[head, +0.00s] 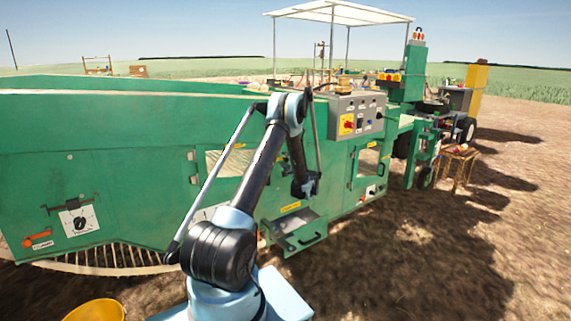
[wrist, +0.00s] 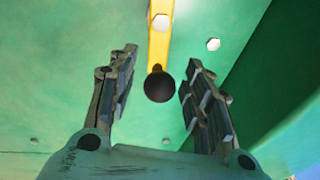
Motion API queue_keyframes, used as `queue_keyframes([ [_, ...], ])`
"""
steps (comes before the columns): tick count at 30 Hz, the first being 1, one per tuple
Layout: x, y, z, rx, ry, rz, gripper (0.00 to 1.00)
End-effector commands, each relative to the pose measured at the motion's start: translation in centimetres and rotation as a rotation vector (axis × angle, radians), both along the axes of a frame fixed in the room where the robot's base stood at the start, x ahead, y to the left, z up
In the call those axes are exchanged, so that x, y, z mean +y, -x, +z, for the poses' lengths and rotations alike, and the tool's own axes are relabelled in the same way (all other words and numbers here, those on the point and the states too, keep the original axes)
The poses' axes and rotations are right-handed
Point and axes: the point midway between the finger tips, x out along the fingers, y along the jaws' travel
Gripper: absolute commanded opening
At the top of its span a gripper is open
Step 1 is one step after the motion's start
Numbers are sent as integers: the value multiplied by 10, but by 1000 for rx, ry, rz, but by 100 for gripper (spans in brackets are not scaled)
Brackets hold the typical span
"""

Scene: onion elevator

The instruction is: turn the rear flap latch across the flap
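In the wrist view, a yellow bar (wrist: 160,38) comes down from the top edge and ends in a round black knob (wrist: 159,86). My gripper (wrist: 158,78) is open, with one finger on each side of the knob and a clear gap to both. Nothing is held. In the head view my gripper (head: 305,188) is dark and small in front of the green machine (head: 110,130); its fingers cannot be made out there. The latch and flap cannot be picked out in the head view.
A grey control box (head: 357,115) sits on the machine above and right of my gripper. An open green tray (head: 297,228) juts out below it. A yellow bucket (head: 95,311) stands at the lower left. Bare soil (head: 430,260) at the right is free.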

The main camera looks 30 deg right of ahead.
Motion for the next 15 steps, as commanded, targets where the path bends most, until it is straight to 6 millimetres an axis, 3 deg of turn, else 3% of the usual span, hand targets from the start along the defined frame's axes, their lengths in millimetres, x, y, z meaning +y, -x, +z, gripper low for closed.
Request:
queue_keyframes([
  [8,0,3,-1,1,1,-2,46],
  [15,2,31,-3,2,2,-3,46],
])
